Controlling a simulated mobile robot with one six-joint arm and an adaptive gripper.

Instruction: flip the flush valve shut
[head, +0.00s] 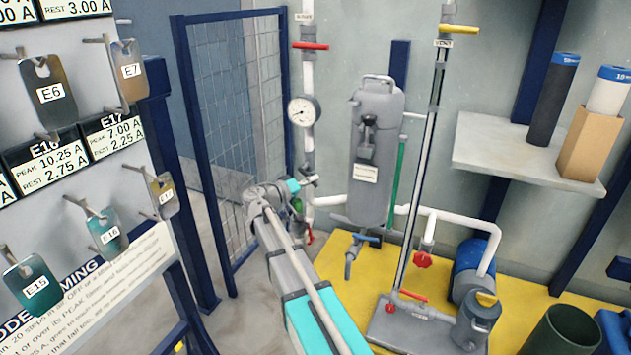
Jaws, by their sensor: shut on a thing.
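My gripper (300,192) is at the lower part of the left white pipe (307,80), left of the grey canister. It is shut on a small part there, which looks like a valve handle; my gripper hides most of it. A green piece shows beside the fingers. A red handle (310,237) hangs just below my gripper. Higher on the same pipe, a red lever (310,46) lies level. I cannot read a flush label at the gripper, so I cannot confirm that this is the flush valve or tell its angle.
A pressure gauge (304,111) sits on the pipe above my gripper. The grey canister (376,160) stands close on the right, with a blue lever (367,238) below it. A blue mesh fence (235,120) is behind on the left. A tag board (80,170) stands nearer at left.

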